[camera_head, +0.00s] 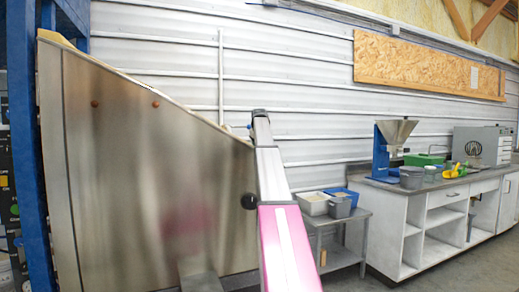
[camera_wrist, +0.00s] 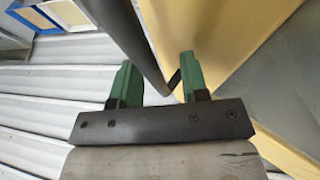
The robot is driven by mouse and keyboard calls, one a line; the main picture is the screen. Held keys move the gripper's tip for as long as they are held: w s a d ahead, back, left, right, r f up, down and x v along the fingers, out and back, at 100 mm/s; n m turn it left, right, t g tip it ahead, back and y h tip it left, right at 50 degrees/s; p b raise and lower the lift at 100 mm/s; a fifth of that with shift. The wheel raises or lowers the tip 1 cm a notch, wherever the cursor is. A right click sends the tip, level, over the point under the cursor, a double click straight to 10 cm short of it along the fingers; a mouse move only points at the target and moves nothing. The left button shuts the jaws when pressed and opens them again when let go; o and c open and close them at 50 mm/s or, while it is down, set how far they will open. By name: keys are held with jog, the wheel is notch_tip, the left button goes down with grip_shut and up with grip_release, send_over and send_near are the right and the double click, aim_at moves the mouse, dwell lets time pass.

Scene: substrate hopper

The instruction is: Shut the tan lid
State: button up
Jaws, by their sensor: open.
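The tan lid (camera_wrist: 205,35) shows in the wrist view as a broad tan panel just beyond my fingers. In the head view only a thin tan edge (camera_head: 58,39) shows, at the top left of the metal hopper (camera_head: 150,170). How far the lid stands open cannot be told. My gripper (camera_wrist: 155,85) has two green fingers, apart with nothing gripped between them. The right finger is close to the tan panel and a dark bar (camera_wrist: 125,40); contact is unclear. In the head view my arm reaches the hopper's low right end, and the fingertips are hidden.
A blue post (camera_head: 25,150) stands left of the hopper. Right of my arm, a small table (camera_head: 338,258) holds bins. Farther right, a white counter (camera_head: 440,205) carries a blue-framed funnel (camera_head: 397,132) and a grey box (camera_head: 482,146). A ribbed wall (camera_head: 300,90) runs behind.

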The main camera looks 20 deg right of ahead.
jog(key=v, duration=0.9)
jog(key=shift+s+d+r, duration=0.1)
